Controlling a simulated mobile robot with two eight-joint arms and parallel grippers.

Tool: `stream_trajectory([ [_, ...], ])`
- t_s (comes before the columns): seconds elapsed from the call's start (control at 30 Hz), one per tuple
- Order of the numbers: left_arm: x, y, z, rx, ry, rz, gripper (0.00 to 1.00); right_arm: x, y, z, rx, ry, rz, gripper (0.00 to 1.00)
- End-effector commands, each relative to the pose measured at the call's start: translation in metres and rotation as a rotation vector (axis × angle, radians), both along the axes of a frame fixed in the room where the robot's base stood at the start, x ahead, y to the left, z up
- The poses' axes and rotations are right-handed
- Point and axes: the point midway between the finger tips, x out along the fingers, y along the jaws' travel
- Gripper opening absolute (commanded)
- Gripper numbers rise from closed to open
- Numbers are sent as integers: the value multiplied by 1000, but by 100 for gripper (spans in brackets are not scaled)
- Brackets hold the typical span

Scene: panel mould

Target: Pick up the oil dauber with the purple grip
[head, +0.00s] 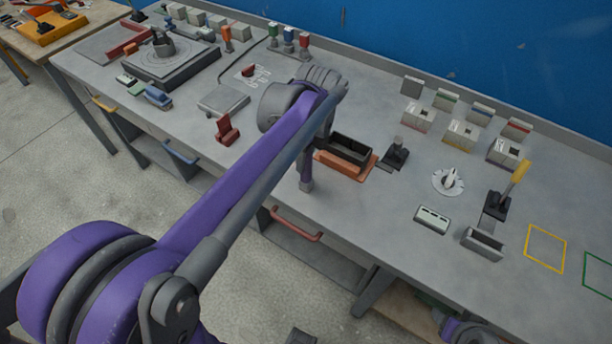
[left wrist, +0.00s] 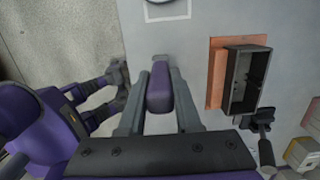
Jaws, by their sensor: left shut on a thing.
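The oil dauber's purple grip (left wrist: 159,88) stands between the two grey fingers of my left gripper (left wrist: 160,98) in the left wrist view. The fingers are shut on it from both sides. In the head view my left gripper (head: 307,168) hangs over the front part of the bench, just left of a black open box, and its fingers are partly hidden by my own arm. The dauber's lower end is hidden in the left wrist view. Parts of my right arm show at the bottom of the head view, but its jaws are not clear.
The black open box (head: 350,149) sits on an orange-brown base right of the gripper. A black lever (head: 396,152), a white dial (head: 449,181) and a yellow-handled lever (head: 513,184) stand further right. A red clamp (head: 227,130) is to the left. A red drawer handle (head: 296,224) juts below the front edge.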

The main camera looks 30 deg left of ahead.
Motion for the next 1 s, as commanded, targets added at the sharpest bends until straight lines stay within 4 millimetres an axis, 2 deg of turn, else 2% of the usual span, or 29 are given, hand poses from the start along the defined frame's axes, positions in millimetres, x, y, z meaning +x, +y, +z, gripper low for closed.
stream_trajectory([
  [0.33, 0, 0, 1, 0, 0, 0, 0, 0, 0, 0, 0, 0, 0, 60],
  [0.43, 0, 0, 7, 0, 0, 0, 0, 0, 0, 1, 0, 0, 0, 60],
  [0.57, 0, 0, 27, 0, 0, 0, 0, 1, 0, 3, 0, -1, 0, 60],
  [0.8, 0, 0, 76, 0, 0, 0, 0, 2, 0, 7, 0, -3, 0, 60],
  [1.0, 0, 0, 98, 0, 0, 0, 0, 2, 0, 9, 0, -4, 0, 60],
])
